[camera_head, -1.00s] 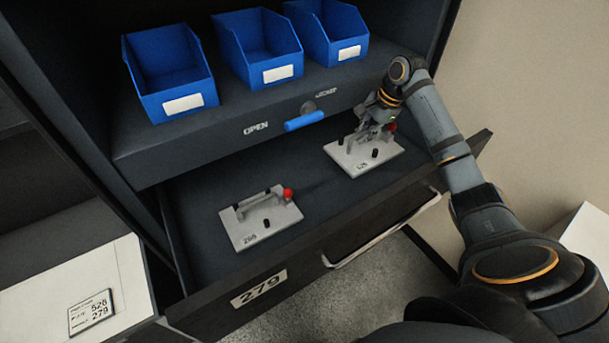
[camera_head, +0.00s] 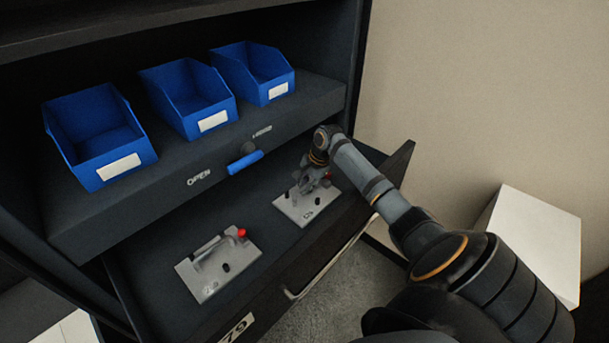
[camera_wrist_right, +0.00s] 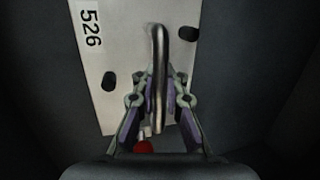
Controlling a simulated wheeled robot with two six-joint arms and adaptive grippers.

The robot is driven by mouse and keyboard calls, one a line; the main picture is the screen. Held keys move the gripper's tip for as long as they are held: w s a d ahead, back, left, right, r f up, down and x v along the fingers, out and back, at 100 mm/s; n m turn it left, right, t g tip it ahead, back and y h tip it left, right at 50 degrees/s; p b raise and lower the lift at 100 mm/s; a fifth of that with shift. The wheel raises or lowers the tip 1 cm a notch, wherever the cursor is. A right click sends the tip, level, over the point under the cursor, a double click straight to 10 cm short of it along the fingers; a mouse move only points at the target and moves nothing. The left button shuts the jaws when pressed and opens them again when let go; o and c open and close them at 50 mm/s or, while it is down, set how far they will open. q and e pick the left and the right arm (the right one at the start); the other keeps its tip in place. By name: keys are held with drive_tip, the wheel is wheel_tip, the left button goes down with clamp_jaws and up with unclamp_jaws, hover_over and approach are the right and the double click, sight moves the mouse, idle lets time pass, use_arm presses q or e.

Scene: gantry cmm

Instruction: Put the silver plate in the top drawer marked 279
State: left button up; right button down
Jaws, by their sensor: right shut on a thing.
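The top drawer (camera_head: 130,269) is pulled open, with part of its 279 label (camera_head: 236,328) showing on the front. A silver plate (camera_head: 296,209) sits over the drawer floor at the right; in the right wrist view it is marked 526 (camera_wrist_right: 92,60). My right gripper (camera_head: 311,180) is above this plate. In the right wrist view my right gripper (camera_wrist_right: 158,110) is shut on the plate's upright handle (camera_wrist_right: 160,60). Whether the plate touches the floor is hard to tell. A second silver plate (camera_head: 212,279) with a red knob lies to the left in the drawer. My left gripper is not in view.
Three blue bins (camera_head: 100,140) stand on the shelf above the drawer. A blue lever (camera_head: 245,162) sits on the shelf front near the OPEN lettering. A white block (camera_head: 535,240) stands on the right. The drawer floor between the plates is bare.

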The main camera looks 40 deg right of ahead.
sight(315, 198)
drive_tip(key=c, duration=1.9)
unclamp_jaws()
drive_tip(key=shift+w, duration=0.1)
drive_tip(key=o, duration=0.5)
drive_tip(key=shift+r, duration=0.15)
drive_tip(key=shift+d, duration=0.1)
drive_tip(key=b+v, duration=0.4)
drive_tip(key=v, duration=0.8)
